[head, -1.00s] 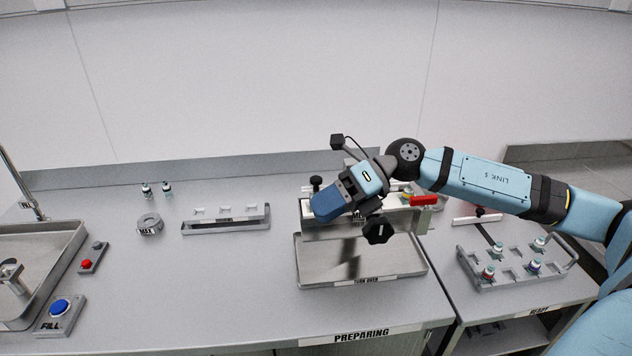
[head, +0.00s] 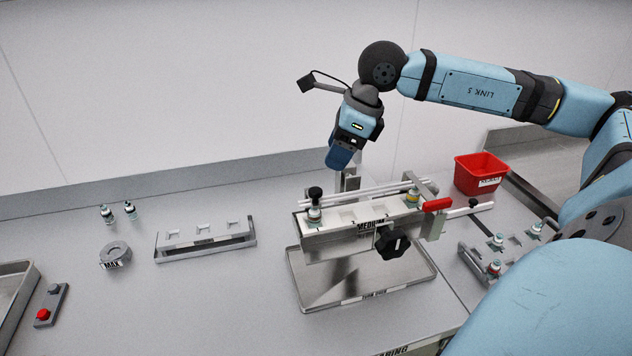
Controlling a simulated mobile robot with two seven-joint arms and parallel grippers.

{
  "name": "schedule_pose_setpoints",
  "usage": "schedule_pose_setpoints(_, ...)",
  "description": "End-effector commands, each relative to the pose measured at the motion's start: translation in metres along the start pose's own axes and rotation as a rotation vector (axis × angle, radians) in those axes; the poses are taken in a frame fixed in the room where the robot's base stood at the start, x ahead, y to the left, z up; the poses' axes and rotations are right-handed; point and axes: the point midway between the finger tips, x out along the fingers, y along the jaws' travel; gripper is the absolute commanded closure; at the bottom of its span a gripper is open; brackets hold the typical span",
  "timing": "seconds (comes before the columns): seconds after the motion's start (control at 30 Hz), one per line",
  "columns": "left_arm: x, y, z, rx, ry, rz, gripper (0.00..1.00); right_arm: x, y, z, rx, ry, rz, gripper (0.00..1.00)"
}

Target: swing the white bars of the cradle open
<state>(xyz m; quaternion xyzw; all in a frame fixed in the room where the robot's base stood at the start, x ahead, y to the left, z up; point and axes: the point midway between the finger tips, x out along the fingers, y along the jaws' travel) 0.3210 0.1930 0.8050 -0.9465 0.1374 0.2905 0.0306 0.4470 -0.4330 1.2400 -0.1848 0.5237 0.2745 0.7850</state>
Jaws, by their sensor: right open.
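The metal cradle (head: 338,243), labelled MEDIUM, stands over a steel tray (head: 402,287) in the middle. A black star knob is on its front and a red handle (head: 437,205) at its right end. Two white bars (head: 372,188) run side by side along the cradle's back edge, behind the slots. My right gripper (head: 338,160) is open and empty, pointing down above and behind the bars, apart from them. My left gripper is out of view.
A red bin (head: 480,174) stands at the back right. A white bar with a black knob (head: 470,210) lies right of the cradle. A vial rack (head: 515,247) is partly hidden by my arm. A slotted holder (head: 205,241) and MAX ring (head: 115,256) stand left.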

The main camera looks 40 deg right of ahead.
Motion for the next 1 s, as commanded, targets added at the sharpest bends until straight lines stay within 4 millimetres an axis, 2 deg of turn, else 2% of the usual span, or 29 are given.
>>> schedule_pose_setpoints(0.2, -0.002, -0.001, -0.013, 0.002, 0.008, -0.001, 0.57, 0.047, 0.001, 0.001, 0.001, -0.001, 0.007, 0.44)
schedule_pose_setpoints(0.4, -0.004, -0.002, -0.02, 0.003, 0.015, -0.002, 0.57, 0.079, 0.001, 0.001, 0.001, -0.002, 0.005, 0.44)
schedule_pose_setpoints(0.6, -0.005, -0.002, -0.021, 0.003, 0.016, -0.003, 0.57, 0.093, 0.0, 0.0, 0.001, -0.001, 0.001, 0.44)
schedule_pose_setpoints(0.87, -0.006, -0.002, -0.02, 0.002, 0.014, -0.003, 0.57, 0.094, 0.0, 0.0, 0.0, -0.001, 0.001, 0.44)
schedule_pose_setpoints(0.93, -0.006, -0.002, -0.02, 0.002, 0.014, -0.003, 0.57, 0.094, 0.0, 0.0, 0.0, -0.001, 0.001, 0.55)
schedule_pose_setpoints(1.0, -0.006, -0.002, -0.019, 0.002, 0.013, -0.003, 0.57, 0.094, 0.0, 0.0, 0.0, -0.001, 0.001, 0.71)
